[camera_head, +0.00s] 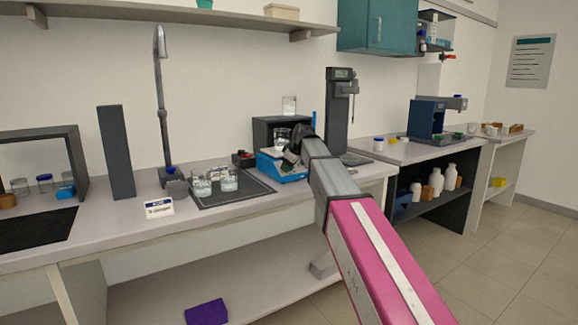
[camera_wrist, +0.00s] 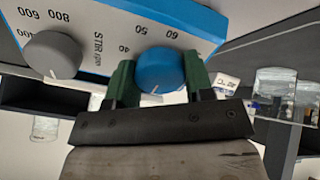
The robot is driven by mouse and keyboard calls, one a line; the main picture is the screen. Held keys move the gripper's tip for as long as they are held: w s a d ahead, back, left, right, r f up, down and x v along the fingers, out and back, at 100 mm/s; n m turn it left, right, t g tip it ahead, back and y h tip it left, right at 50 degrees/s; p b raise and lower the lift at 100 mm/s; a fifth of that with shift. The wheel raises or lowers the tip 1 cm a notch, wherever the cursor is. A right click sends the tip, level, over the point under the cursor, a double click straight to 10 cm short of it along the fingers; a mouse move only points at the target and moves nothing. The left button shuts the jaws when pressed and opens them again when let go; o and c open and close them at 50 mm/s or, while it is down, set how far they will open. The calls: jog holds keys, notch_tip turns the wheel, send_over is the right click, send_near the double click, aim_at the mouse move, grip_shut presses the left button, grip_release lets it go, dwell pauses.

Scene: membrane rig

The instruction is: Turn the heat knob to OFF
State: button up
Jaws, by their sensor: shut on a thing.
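The blue heat knob (camera_wrist: 160,70) sits on the white and blue front panel of the hotplate stirrer, with dial numbers such as 40, 50 and 60 around it. Its white pointer line shows on the knob's near edge; I cannot see an OFF mark. My gripper (camera_wrist: 160,80) is shut on the knob, one green fingertip on each side. A grey STIR knob (camera_wrist: 52,55) is to its left on the same panel. In the head view the stirrer (camera_head: 280,167) stands on the bench with a beaker (camera_head: 282,138) on it; my arm hides its right part.
A dark mat (camera_head: 232,188) with several glass beakers lies left of the stirrer. A tall dark instrument (camera_head: 338,110) stands behind and right of it. A small red and black box (camera_head: 243,159) is close on its left. A tap (camera_head: 162,110) rises further left.

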jog(key=shift+n, duration=0.3)
dwell(0.4)
jog(key=o, duration=0.9)
jog(key=shift+o, duration=0.2)
jog(key=shift+r, duration=0.1)
jog(key=v, duration=1)
jog(key=shift+s+r, duration=0.25)
jog(key=shift+d, duration=0.2)
